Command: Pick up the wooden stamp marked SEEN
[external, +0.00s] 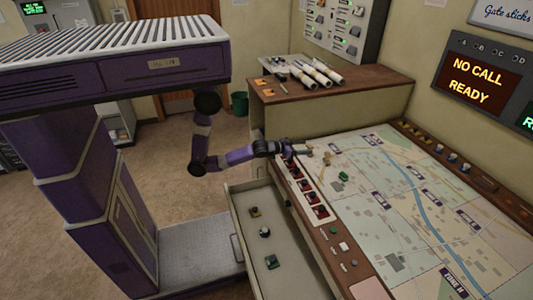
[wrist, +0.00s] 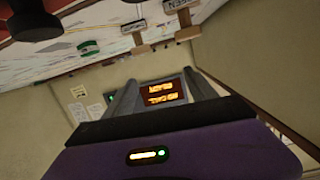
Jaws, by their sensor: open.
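A small tan wooden piece (external: 327,157) stands on the map near its left edge, just right of my gripper (external: 292,150); it may be the stamp, but no marking on it can be read in the external view. My gripper is at the upper left corner of the console, over the row of red buttons, empty and apart from the piece. In the wrist view my gripper (wrist: 160,82) shows two spread grey fingers with nothing between them. That view is upside down. A tag (wrist: 178,5) with blurred lettering shows at its top edge, and I cannot tell whether it reads SEEN.
The map console (external: 420,205) fills the right. A green piece (external: 343,176) lies on it. The red button panel (external: 307,189) runs along its left edge. An open drawer (external: 240,213) below holds a few small pieces. Rolled papers (external: 318,71) lie on the cabinet behind.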

